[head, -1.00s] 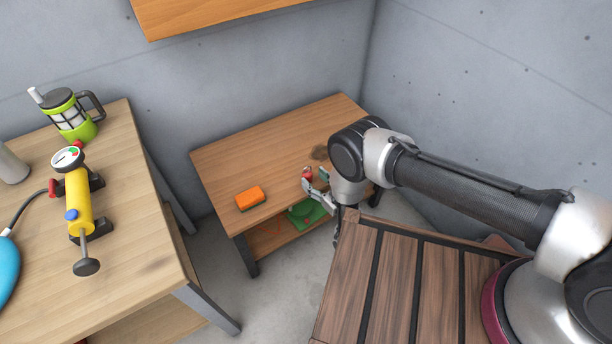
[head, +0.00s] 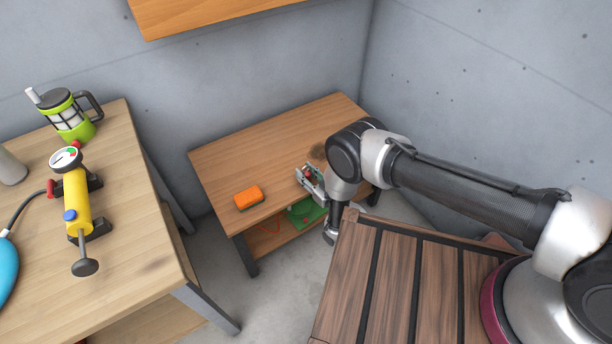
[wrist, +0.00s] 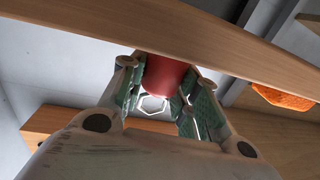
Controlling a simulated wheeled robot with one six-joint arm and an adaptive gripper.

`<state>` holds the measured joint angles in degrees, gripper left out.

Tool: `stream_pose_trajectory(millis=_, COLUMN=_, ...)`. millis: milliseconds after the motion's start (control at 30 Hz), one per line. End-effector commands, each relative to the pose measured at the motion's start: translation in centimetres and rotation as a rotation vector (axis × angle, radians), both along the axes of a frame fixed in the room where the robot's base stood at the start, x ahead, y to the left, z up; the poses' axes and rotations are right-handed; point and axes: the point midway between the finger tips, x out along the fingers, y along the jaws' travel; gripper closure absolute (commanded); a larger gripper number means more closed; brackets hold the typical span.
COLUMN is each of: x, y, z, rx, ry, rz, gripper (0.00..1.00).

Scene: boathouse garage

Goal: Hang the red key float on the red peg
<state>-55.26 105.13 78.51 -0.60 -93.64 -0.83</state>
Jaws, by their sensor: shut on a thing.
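The red key float (wrist: 168,78) is between the two fingers of my gripper (wrist: 160,105) in the wrist view. Only its rounded red body shows there; a pale hexagonal ring shape appears just below it. In the head view a small bit of the red float (head: 308,172) shows between the fingers of my gripper (head: 309,180), over the right part of the low wooden table (head: 235,155). My gripper is shut on the float. I cannot tell whether the float touches the tabletop. The red peg is not clearly visible in either view.
An orange block (head: 248,197) lies on the low table, left of my gripper. A green thing (head: 305,212) is on the shelf below. A wooden cabinet (head: 200,12) hangs above.

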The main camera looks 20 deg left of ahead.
Motion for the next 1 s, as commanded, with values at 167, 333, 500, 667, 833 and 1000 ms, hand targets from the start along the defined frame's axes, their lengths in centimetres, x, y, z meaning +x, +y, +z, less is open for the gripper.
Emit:
stream_pose_trajectory(millis=167, x=0.0, y=0.0, z=0.4, rx=0.001, ry=-0.001, rz=0.0, gripper=0.89)
stream_pose_trajectory(millis=333, x=0.1, y=0.1, z=2.7, rx=0.001, ry=-0.001, rz=0.0, gripper=0.89)
stream_pose_trajectory(millis=500, x=0.1, y=0.1, z=6.4, rx=0.001, ry=-0.001, rz=0.0, gripper=0.89)
stream_pose_trajectory(millis=667, x=0.0, y=0.1, z=9.0, rx=0.001, ry=-0.001, rz=0.0, gripper=0.89)
stream_pose_trajectory(millis=833, x=0.0, y=0.0, z=10.0, rx=0.0, ry=0.0, rz=0.0, gripper=0.89)
stream_pose_trajectory(millis=1000, x=0.0, y=0.0, z=10.0, rx=0.0, ry=0.0, rz=0.0, gripper=0.89)
